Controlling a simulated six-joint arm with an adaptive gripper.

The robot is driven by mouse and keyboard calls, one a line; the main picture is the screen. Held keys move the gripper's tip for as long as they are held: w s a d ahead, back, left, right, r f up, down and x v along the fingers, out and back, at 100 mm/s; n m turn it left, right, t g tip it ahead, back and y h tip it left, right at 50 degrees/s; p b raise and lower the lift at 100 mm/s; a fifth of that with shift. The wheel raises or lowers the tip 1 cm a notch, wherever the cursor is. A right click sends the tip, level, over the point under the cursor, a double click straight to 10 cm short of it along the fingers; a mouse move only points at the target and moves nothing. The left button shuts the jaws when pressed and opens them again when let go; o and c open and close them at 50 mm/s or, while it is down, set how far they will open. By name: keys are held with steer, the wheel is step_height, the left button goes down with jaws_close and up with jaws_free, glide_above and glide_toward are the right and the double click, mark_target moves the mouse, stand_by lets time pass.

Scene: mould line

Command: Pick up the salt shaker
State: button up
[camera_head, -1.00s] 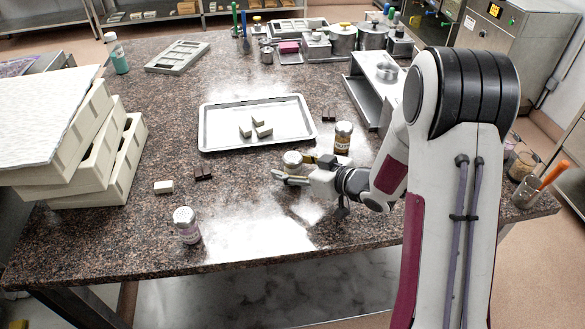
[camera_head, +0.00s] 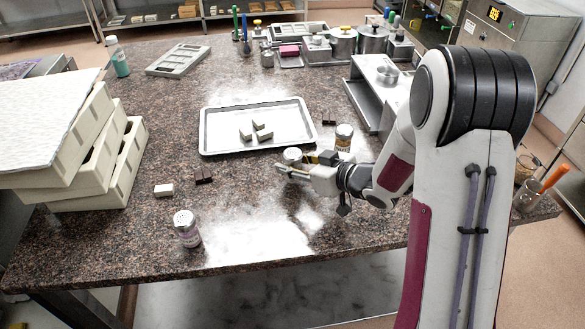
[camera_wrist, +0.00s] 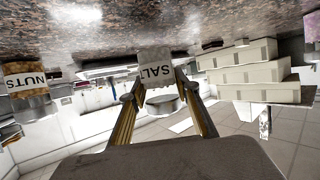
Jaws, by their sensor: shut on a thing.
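The salt shaker (camera_wrist: 155,66), with a white label reading SALT, stands upside down in the wrist view between the two fingers of my gripper (camera_wrist: 158,88). In the head view the salt shaker (camera_head: 292,155) shows mainly its pale lid, just in front of the tray; the fingers hide its lower part. My gripper (camera_head: 287,168) reaches in from the right and is shut around the shaker. I cannot tell whether its base touches the table.
A jar labelled NUTS (camera_wrist: 25,82) stands close by, also in the head view (camera_head: 344,137). Another shaker (camera_head: 187,229) stands front left. A metal tray (camera_head: 215,125) holds pale blocks. Stacked moulds (camera_head: 125,160) are at the left. The front middle of the table (camera_head: 270,215) is clear.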

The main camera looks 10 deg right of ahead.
steer(key=shift+r, duration=3.85)
